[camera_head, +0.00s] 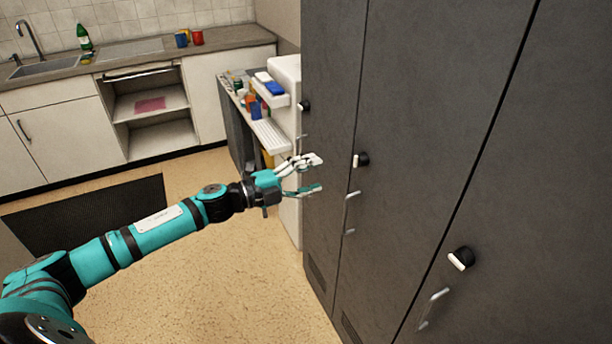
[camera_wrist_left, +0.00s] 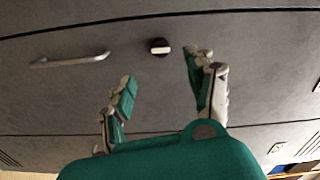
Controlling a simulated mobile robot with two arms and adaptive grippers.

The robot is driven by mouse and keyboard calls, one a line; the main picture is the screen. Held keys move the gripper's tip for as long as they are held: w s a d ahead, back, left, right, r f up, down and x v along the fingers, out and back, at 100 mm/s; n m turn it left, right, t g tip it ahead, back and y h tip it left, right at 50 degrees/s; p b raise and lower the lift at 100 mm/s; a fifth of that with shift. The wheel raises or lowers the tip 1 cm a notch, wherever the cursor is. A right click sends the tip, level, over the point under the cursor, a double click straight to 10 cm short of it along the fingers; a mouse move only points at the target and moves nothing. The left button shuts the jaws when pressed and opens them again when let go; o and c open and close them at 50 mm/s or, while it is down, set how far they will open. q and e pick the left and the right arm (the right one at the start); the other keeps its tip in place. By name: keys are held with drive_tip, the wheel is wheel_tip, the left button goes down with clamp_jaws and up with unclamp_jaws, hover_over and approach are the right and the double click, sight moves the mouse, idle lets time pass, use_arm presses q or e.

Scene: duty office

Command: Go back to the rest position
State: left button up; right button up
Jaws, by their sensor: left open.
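My left gripper (camera_head: 316,175) is open and empty. It is held out in front of the dark grey lockers (camera_head: 425,130), near the door with the middle knob (camera_head: 361,159). In the left wrist view, its two fingers (camera_wrist_left: 165,90) stand apart, with a black and white knob (camera_wrist_left: 159,47) and a metal handle (camera_wrist_left: 70,59) on the locker front beyond them. I cannot tell from the views how far the fingertips are from the door. The locker doors look closed. My right gripper is not in view.
A white machine (camera_head: 287,85) and a side table with small items stand behind the gripper, beside the lockers. A kitchen counter (camera_head: 130,62) with a sink, green bottle and cups runs along the back. A dark mat (camera_head: 90,213) lies on the floor. Open floor is below my arm.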

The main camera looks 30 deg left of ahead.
use_arm(q)
drive_tip(key=shift+s+a, duration=0.3)
drive_tip(key=shift+s, duration=0.15)
drive_tip(key=a+f+n+y, duration=0.3)
drive_tip(key=a+f+n, duration=0.15)
drive_tip(key=f, duration=0.65)
drive_tip(key=a+f+n+y, duration=0.3)
drive_tip(key=f+n+y, duration=0.15)
drive_tip(key=f, duration=0.55)
drive_tip(key=s+a+f+n+g+y, duration=0.1)
drive_tip(key=s+f+n, duration=0.25)
drive_tip(key=f, duration=0.55)
drive_tip(key=s+a+f+n+g+y, duration=0.1)
drive_tip(key=s+f+n+g+y, duration=0.1)
drive_tip(key=s+f, duration=0.45)
drive_tip(key=s+d+f+n+g, duration=0.2)
drive_tip(key=s+f, duration=0.6)
drive_tip(key=f, duration=0.3)
drive_tip(key=s+d+f+n+g, duration=0.1)
drive_tip(key=s+f, duration=0.4)
drive_tip(key=s, duration=0.6)
drive_tip(key=s+d+f+n+g, duration=0.2)
drive_tip(key=s+d+f+g, duration=0.2)
drive_tip(key=s, duration=0.7)
drive_tip(key=s+d+f+n+g, duration=0.1)
drive_tip(key=s+d+f+g, duration=0.2)
drive_tip(key=s+d+f, duration=0.3)
drive_tip(key=s, duration=0.5)
drive_tip(key=shift+d+f, duration=0.15)
drive_tip(key=shift+d, duration=0.1)
